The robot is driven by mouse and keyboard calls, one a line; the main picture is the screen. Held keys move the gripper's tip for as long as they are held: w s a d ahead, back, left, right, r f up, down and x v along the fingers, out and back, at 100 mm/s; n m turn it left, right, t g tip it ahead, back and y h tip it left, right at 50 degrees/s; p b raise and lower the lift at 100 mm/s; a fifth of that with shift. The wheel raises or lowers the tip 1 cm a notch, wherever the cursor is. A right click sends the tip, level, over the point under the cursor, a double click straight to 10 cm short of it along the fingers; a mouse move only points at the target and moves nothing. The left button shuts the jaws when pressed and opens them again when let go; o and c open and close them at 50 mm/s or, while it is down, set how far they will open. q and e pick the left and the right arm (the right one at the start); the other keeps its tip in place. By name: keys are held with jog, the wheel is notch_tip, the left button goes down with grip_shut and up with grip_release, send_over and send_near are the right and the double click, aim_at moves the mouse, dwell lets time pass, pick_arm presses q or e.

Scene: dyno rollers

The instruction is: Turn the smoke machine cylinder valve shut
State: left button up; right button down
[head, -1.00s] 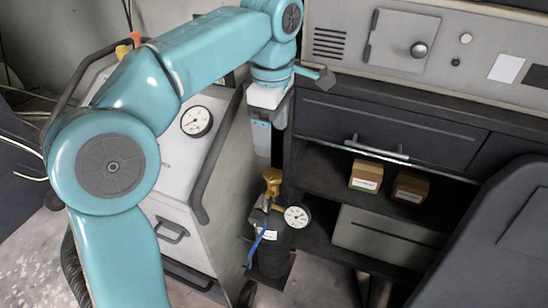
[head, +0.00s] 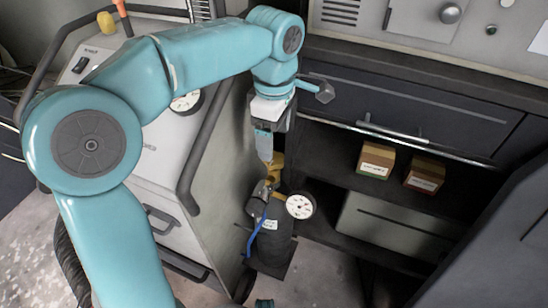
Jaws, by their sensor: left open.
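The dark gas cylinder (head: 272,248) stands upright on the floor between the smoke machine (head: 163,160) and the cabinet. Its brass valve (head: 273,171) is at the top, with a white round gauge (head: 300,206) beside it and a blue lever or hose (head: 257,236) at its side. My left gripper (head: 265,158) points down right at the valve. Its fingers overlap the top of the brass handle, and I cannot tell whether they touch it. The gripper is open, and the far finger is hidden. My right gripper is not in view.
A dark cabinet drawer with a metal handle (head: 392,133) is right of my left wrist. Two small boxes (head: 376,160) (head: 425,174) sit on the shelf below. A dark panel (head: 490,240) stands at the right. The smoke machine's black rail (head: 206,140) runs close left of my gripper.

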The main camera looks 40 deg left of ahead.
aim_at(274, 162)
pick_arm(q)
notch_tip(274, 162, down, 5)
jog(key=shift+f+b, duration=0.2)
jog(key=shift+b, duration=0.55)
jog(key=c, duration=1)
jog(key=shift+c, duration=0.2)
